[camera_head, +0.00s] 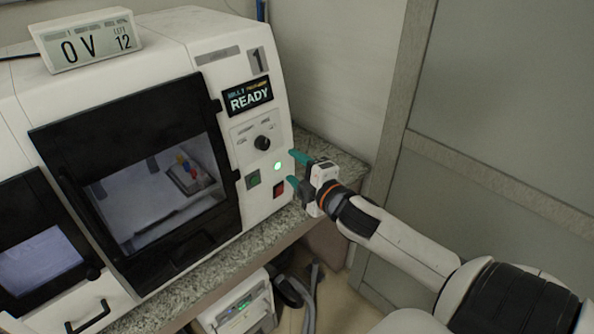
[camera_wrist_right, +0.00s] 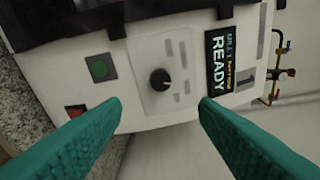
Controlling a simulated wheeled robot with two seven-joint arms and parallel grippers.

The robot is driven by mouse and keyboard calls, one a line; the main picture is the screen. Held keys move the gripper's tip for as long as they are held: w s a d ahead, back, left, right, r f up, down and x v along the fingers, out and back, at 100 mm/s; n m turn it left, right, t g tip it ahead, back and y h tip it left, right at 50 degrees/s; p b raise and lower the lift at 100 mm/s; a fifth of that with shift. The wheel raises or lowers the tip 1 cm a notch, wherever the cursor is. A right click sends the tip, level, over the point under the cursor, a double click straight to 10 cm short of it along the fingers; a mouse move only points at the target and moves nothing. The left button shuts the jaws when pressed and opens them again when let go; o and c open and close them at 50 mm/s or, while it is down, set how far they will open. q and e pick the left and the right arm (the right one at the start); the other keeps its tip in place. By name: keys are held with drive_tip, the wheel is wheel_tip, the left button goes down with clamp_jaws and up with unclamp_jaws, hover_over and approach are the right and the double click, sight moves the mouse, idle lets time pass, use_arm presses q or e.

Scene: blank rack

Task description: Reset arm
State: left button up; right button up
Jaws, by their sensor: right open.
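My right arm comes in from the right in the head view. Its gripper (camera_head: 293,168) has two teal fingers spread apart with nothing between them. It is just off the right side of the front panel of a white milling machine (camera_head: 215,45), near a lit green light and the buttons. In the right wrist view the open gripper (camera_wrist_right: 160,108) faces the panel, with a black knob (camera_wrist_right: 159,80), a green button (camera_wrist_right: 100,68) and a red button (camera_wrist_right: 75,111) beyond the fingers. My left gripper does not show.
The machine's READY screen (camera_head: 248,97) is lit. Its dark-framed window (camera_head: 120,115) is closed over a small fixture with coloured parts. A display box (camera_head: 88,40) sits on top. The granite counter (camera_head: 335,155) has an edge under my gripper. Cables hang below.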

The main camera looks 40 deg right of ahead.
idle(0.5)
drive_tip(key=d+f+m+g+h, duration=0.1)
drive_tip(key=d+f+m+g, duration=0.1)
drive_tip(key=f, duration=0.8)
drive_tip(key=d+f+m+g, duration=0.2)
drive_tip(key=d+f, duration=0.1)
drive_tip(key=f, duration=0.6)
drive_tip(key=s+a+f+m+g, duration=0.15)
drive_tip(key=s+f, duration=0.25)
drive_tip(key=f, duration=0.5)
drive_tip(key=s+f+m+g, duration=0.2)
drive_tip(key=s+f, duration=0.2)
drive_tip(key=f, duration=0.5)
drive_tip(key=s+a+f+m+g+y, duration=0.1)
drive_tip(key=s+a+f+m+g, duration=0.2)
drive_tip(key=s+f, duration=0.55)
drive_tip(key=s+a+f+g, duration=0.2)
drive_tip(key=s+a+f, duration=0.3)
drive_tip(key=s+f, duration=0.4)
drive_tip(key=s+a+f+m+g, duration=0.1)
drive_tip(key=s+a+f, duration=0.2)
drive_tip(key=s, duration=0.4)
drive_tip(key=s+a+f+m+g+y, duration=0.1)
drive_tip(key=s+a+f, duration=0.3)
drive_tip(key=s, duration=0.4)
drive_tip(key=shift+s+a+f+g, duration=0.2)
drive_tip(key=shift+s+a+g, duration=0.1)
drive_tip(key=shift+a+g, duration=0.45)
